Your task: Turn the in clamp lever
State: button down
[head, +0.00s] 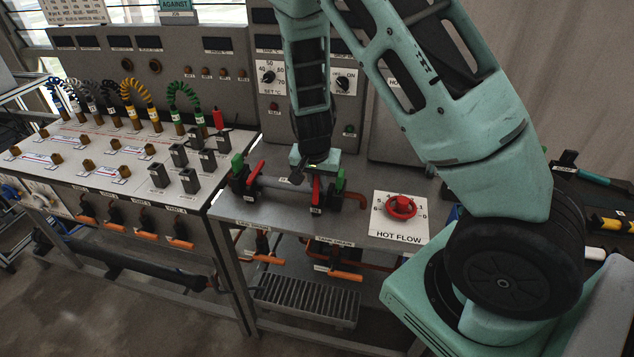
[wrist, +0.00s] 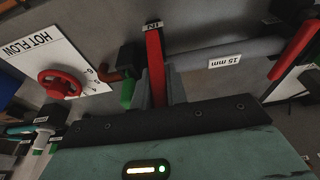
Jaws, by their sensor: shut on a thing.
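My gripper is shut on this lever. In the head view my gripper (head: 315,172) points down at the bench, and part of the red in clamp lever (head: 317,190) shows below it. A grey pipe (head: 285,188) with a "15 mm" label runs from this clamp to another red lever (head: 256,172) on the left; that lever also shows in the wrist view (wrist: 294,50).
A red hot flow handwheel (head: 400,206) on a white plate stands right of the clamp. Green-ended fittings flank the pipe. A panel with dials (head: 268,76) rises behind. Left is a bench (head: 110,160) with coiled leads and grey blocks. Orange-handled valves hang below.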

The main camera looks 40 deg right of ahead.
jog(key=shift+w+d+f+g+y, duration=0.15)
jog(key=shift+w+d+g+y, duration=0.15)
jog(key=shift+d+g+y, duration=0.25)
jog(key=shift+w+d+f+g+y, duration=0.1)
jog(key=shift+w+d+g+y, duration=0.2)
jog(key=shift+y, duration=0.35)
jog(key=shift+w+d+f+g+y, duration=0.2)
jog(key=shift+g+y, duration=0.3)
jog(key=shift+y, duration=0.05)
jog(key=shift+w+d+f+g+y, duration=0.15)
jog(key=shift+g+y, duration=0.3)
jog(key=shift+y, duration=0.1)
jog(key=c, duration=1.4)
grip_release()
jog(key=b+v, duration=0.3)
jog(key=v, duration=1.4)
jog(key=shift+r+b, duration=0.15)
jog(key=shift+b, duration=0.15)
jog(key=shift+d, duration=0.1)
